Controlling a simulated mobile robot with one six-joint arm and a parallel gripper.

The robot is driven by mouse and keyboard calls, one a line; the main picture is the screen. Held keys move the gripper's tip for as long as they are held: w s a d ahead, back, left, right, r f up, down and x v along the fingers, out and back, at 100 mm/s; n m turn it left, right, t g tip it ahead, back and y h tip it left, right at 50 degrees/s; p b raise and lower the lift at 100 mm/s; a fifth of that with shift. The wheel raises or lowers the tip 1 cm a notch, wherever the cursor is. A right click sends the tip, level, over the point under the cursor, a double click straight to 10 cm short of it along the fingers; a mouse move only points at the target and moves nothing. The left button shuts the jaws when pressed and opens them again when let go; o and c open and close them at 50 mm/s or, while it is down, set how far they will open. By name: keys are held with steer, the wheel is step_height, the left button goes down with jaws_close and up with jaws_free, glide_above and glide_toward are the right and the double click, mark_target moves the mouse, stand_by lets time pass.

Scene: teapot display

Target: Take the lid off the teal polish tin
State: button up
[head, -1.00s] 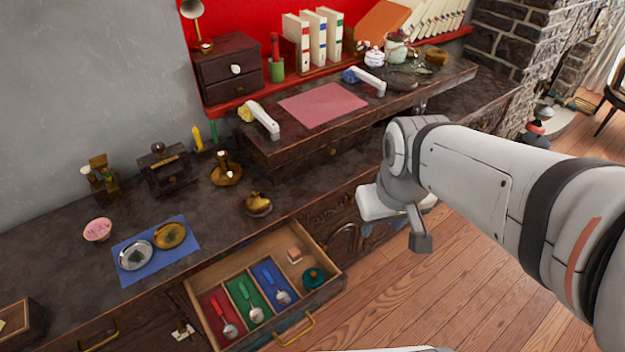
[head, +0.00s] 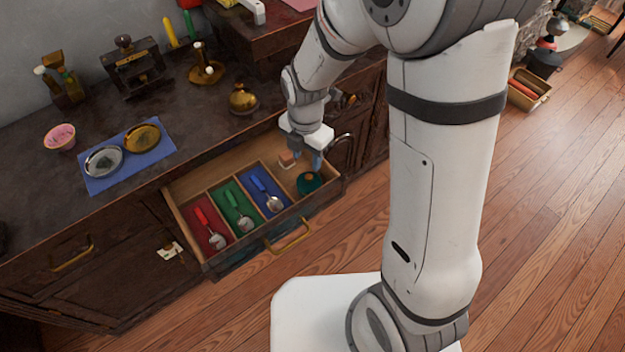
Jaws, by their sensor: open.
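The teal polish tin (head: 310,183) sits in the right-hand compartment of the open drawer, near its front right corner. It is small and round, with a brownish spot on top; at this size I cannot tell the lid from the body. My gripper (head: 306,162) is open and points down into the drawer, just above and behind the tin in the picture. It holds nothing that I can see. Whether a finger touches the tin I cannot tell.
The drawer (head: 289,222) also holds red, green and blue compartments with spoon-like tools. A brass pot (head: 243,100) stands on the counter behind.

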mark_target(308, 176)
step_height(308, 176, down, 7)
steer(key=shift+s+d+f+b, duration=0.1)
steer(key=shift+d+b, duration=0.05)
steer(key=shift+b, duration=0.8)
steer(key=shift+c, duration=0.3)
jaws_close()
